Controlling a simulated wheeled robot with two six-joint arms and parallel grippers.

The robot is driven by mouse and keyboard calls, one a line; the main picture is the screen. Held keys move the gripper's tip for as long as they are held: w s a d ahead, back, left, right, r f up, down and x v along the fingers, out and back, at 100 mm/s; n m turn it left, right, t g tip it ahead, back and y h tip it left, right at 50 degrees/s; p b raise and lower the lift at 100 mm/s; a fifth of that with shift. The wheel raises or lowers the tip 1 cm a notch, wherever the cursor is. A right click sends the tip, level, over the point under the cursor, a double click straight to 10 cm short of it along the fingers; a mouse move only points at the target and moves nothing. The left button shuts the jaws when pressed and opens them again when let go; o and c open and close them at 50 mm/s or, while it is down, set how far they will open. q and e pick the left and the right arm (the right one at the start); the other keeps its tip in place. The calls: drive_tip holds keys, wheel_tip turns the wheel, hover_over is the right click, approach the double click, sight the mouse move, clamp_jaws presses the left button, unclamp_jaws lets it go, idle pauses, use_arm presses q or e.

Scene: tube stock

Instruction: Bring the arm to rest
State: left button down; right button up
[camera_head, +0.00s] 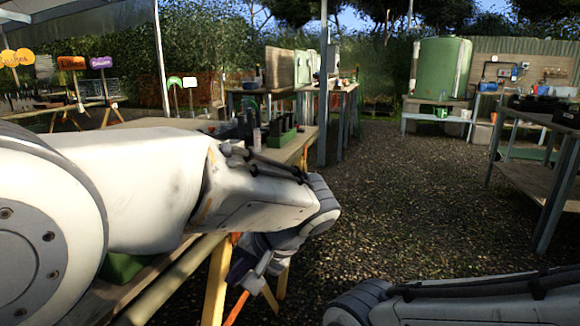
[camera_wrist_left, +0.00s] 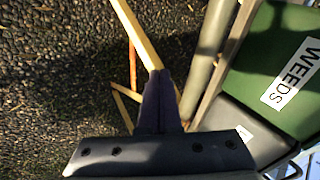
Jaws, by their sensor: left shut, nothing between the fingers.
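My left arm reaches in from the left across the head view, bent downward at the wrist. My left gripper (camera_head: 243,279) hangs beside the front edge of the wooden table, over the gravel, partly hidden by the wrist. In the left wrist view its dark fingers (camera_wrist_left: 160,76) are together with nothing between them, and they point toward the gravel and a yellow table leg. Part of my right arm shows at the bottom right of the head view; its gripper is out of view.
The table (camera_head: 160,293) with yellow legs (camera_head: 217,280) is close to the left gripper. A green bin labelled WEEDS (camera_wrist_left: 285,70) is close by on the right of the wrist view. Another table (camera_head: 535,175) stands at right. Gravel (camera_head: 400,220) between is clear.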

use_arm(q)
drive_tip(key=s+d+f+m+g+h, duration=0.2)
drive_tip(key=s+f+m+h, duration=0.15)
drive_tip(key=s, duration=0.65)
drive_tip(key=s+d+f+m+g+h, duration=0.1)
drive_tip(key=s+d+f+m+h, duration=0.25)
drive_tip(key=s, duration=0.55)
wheel_tip(320, 180, up, 36)
drive_tip(key=s+n+p, duration=0.1)
drive_tip(key=p, duration=3.7)
drive_tip(key=shift+a+f+h, duration=0.15)
drive_tip(key=shift+f+h, duration=0.05)
drive_tip(key=shift+h, duration=0.1)
